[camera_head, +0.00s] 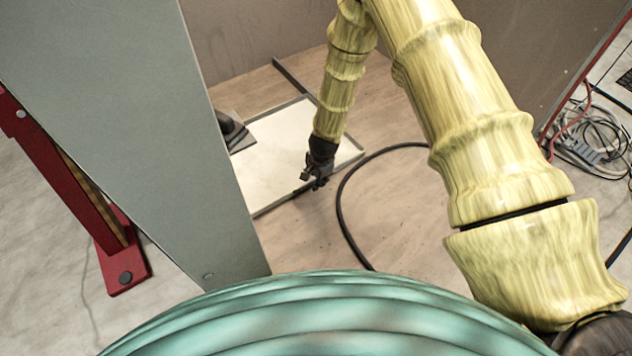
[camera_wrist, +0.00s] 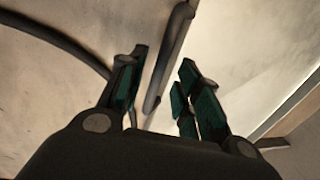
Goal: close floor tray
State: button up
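The floor tray (camera_head: 277,158) is a pale, shallow, flat tray with a thin grey rim, lying on the booth floor in the head view. Its left part is hidden behind a grey panel. My gripper (camera_head: 314,182) points down at the tray's near edge. In the wrist view, my gripper (camera_wrist: 162,62) is open. A dark, rounded bar (camera_wrist: 169,60), seemingly the tray's handle or edge, runs between the two fingers, with a gap visible on both sides. The pale tray surface (camera_wrist: 245,50) fills the right of the wrist view.
A grey panel (camera_head: 120,120) stands close on the left, beside a red post (camera_head: 70,175). A black hose (camera_head: 345,205) curves over the floor right of the tray. Cables (camera_head: 590,135) lie coiled at the far right. A dark object (camera_head: 235,132) sits at the tray's left.

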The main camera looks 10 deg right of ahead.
jog(key=shift+f, duration=0.35)
grip_shut()
jog(key=shift+w, duration=0.15)
